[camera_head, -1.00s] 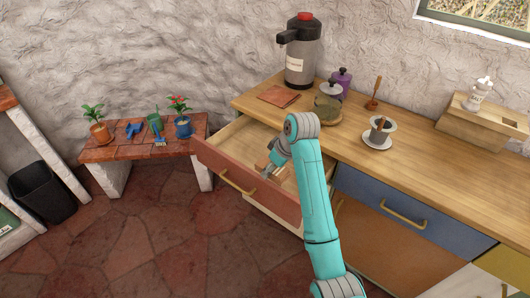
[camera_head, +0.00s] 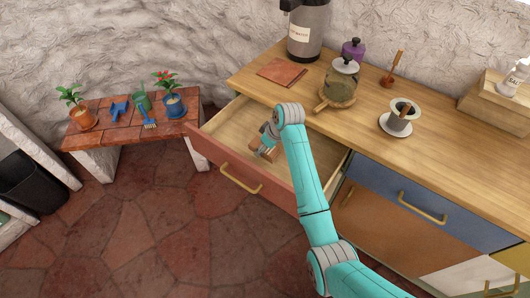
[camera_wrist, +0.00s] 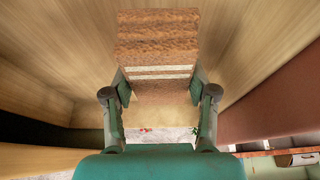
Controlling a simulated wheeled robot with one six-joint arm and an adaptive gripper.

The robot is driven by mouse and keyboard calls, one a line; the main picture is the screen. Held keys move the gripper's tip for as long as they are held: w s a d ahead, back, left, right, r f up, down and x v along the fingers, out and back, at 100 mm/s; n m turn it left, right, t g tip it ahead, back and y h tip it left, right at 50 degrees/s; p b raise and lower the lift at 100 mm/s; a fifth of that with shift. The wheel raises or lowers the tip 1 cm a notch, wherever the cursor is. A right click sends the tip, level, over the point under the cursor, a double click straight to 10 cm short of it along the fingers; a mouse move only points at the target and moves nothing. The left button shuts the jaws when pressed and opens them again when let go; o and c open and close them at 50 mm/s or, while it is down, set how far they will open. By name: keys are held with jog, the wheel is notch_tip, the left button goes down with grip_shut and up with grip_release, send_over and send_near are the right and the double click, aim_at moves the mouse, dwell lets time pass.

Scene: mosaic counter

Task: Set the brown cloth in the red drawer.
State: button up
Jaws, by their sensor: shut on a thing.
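The red drawer (camera_head: 210,158) stands open under the counter's left end, with a pale wooden inside. My gripper (camera_head: 265,150) is over or inside this drawer, pointing down, near its front panel. It is shut on the brown cloth (camera_wrist: 158,38), a folded, block-like bundle with white stripes across it. In the wrist view the fingers of my gripper (camera_wrist: 160,92) press on both sides of the cloth. In the head view the cloth is small and partly hidden by my gripper. I cannot tell whether it touches the drawer floor.
On the counter (camera_head: 350,130) are a flat reddish-brown square (camera_head: 281,71), a grey dispenser (camera_head: 308,35), a glass pot (camera_head: 341,85) on a wooden board, and a white cup (camera_head: 399,117). A blue drawer (camera_head: 430,205) is shut at right. A low bench (camera_head: 100,135) holds plants.

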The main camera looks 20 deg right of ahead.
aim_at(264, 155)
jog(key=shift+f, duration=2.3)
jog(key=shift+f, duration=0.15)
jog(key=o, duration=1.1)
jog(key=v, duration=1.2)
